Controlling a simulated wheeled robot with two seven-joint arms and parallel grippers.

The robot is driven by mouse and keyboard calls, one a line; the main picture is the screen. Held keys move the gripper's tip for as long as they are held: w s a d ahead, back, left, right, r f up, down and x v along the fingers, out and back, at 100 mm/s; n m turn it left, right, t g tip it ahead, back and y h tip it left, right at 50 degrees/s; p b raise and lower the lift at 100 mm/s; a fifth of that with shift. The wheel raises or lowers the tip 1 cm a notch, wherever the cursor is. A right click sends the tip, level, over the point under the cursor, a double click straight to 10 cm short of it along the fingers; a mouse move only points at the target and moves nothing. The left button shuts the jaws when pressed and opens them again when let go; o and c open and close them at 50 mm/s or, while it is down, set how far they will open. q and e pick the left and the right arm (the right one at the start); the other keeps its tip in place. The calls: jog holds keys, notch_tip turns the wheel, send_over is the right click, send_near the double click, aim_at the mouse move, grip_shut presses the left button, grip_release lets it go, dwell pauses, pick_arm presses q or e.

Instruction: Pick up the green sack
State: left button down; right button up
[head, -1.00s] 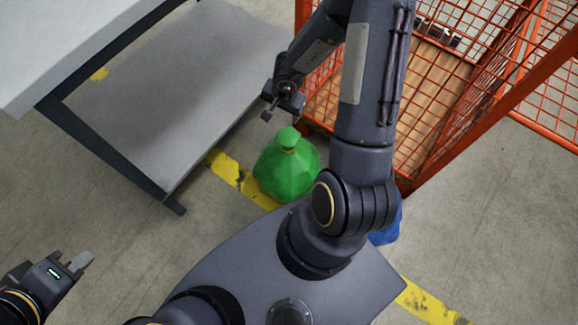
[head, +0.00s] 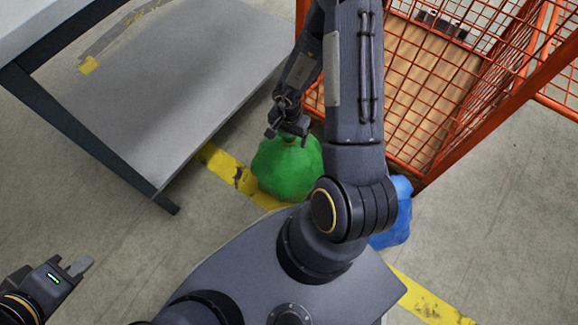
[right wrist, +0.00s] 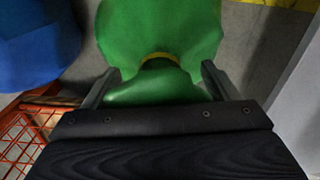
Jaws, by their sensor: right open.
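The green sack (head: 287,172) stands on the floor beside the yellow floor line in the head view. Its tied neck is under my right gripper (head: 287,133). In the right wrist view the sack (right wrist: 158,35) fills the top middle, with a yellow tie around its neck. The right gripper's two fingers (right wrist: 160,85) are apart, one on each side of the neck, and the gripper is open. Whether a finger touches the sack I cannot tell. My left gripper (head: 73,270) is at the lower left, away from the sack; its fingers are too small to judge.
A blue sack (head: 396,215) stands to the right, partly behind my right arm; it also shows in the right wrist view (right wrist: 38,45). An orange mesh cage (head: 470,120) stands behind. A grey table with a low shelf (head: 180,85) is on the left.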

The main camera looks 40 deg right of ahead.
grip_shut()
jog(key=shift+r, duration=0.1)
dwell(0.4)
jog(key=shift+r, duration=0.1)
